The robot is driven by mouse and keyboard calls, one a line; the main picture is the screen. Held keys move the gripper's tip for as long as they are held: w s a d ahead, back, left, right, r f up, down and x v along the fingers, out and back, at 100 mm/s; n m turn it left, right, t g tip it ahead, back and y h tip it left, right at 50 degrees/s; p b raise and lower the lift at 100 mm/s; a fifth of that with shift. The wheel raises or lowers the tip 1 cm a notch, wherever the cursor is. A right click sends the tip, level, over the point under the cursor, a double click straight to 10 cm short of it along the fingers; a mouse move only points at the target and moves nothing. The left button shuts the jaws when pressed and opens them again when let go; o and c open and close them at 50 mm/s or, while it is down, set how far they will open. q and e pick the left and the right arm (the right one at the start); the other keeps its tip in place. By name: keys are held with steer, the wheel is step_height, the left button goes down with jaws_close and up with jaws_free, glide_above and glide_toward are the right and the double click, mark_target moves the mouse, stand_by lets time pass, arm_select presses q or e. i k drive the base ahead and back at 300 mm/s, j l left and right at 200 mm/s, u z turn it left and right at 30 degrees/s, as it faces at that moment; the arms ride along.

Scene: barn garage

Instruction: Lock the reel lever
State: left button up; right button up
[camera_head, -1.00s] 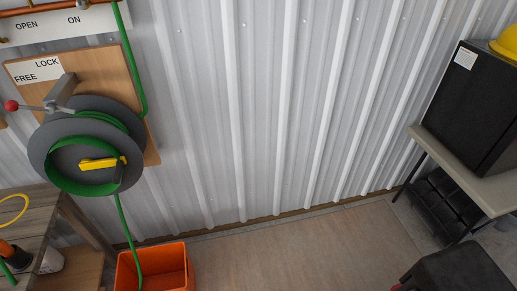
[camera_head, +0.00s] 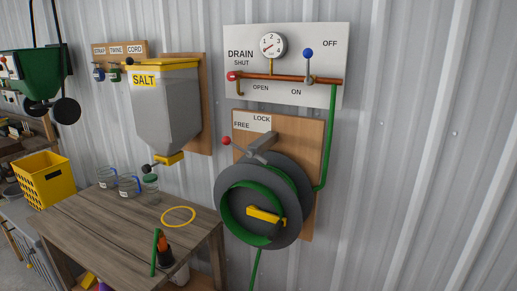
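The reel lever has a red ball knob (camera_head: 227,141) on a short grey arm. It points left, on the side of the FREE label and away from the LOCK label, on the white sign (camera_head: 252,122). The lever sits by the grey bracket (camera_head: 262,144) at the top of the dark grey hose reel (camera_head: 287,165), which is mounted on a wooden board (camera_head: 313,135). Green hose is wound on the reel, and a yellow crank handle (camera_head: 265,215) is on its front. Neither of my grippers is in view.
A wooden table (camera_head: 150,222) stands left of the reel, with jars and a yellow ring (camera_head: 178,216) on it. A salt hopper (camera_head: 167,110) hangs above it. A white valve panel (camera_head: 290,45) is above the reel. The wall right of the reel is bare.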

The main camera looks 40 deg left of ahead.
mark_target(226, 141)
steer(key=u, duration=1.25)
steer(key=i+l, duration=0.05)
